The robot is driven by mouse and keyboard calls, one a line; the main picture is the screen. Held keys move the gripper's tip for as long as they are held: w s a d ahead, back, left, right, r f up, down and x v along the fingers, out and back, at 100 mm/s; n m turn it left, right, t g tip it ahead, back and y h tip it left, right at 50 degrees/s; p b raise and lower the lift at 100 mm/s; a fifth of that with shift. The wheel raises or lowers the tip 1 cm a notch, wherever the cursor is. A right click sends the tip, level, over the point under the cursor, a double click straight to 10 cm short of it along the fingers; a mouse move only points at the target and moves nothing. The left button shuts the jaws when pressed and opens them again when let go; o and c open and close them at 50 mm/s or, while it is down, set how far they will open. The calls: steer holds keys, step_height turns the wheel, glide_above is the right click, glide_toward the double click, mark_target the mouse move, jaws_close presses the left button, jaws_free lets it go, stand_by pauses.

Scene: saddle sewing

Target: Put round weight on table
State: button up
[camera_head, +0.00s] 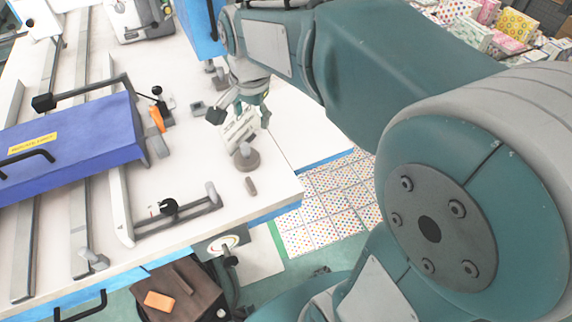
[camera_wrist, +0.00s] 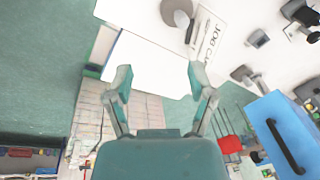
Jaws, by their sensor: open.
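The round weight (camera_head: 247,160), a dark grey disc with a lighter knob, sits on the white table (camera_head: 190,90) near its right edge. It also shows at the top of the wrist view (camera_wrist: 176,12), partly cut by the frame edge. A white job card (camera_head: 240,126) lies right beside it; its lettering shows in the wrist view (camera_wrist: 208,38). My gripper (camera_wrist: 162,80) is open and empty, over the table's edge area, with the weight beyond its fingertips. In the head view my wrist hangs above the card and partly hides the table.
A blue cover (camera_head: 70,150) with black handles lies across metal rails on the left. An orange-handled clamp (camera_head: 157,118) and a black-knobbed fixture (camera_head: 168,207) stand on the table. A brown stool (camera_head: 185,285) is below the front edge. Boxed goods (camera_head: 490,25) fill the top right.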

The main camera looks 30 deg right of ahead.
steer(key=s+n+t, duration=0.3)
steer(key=s+n, duration=0.7)
steer(key=s, duration=0.6)
steer(key=shift+d+r+n+t, duration=0.2)
steer(key=shift+n+t, duration=0.1)
steer(key=shift+n, duration=0.1)
steer(key=shift+w, duration=0.1)
steer(key=shift+c, duration=1)
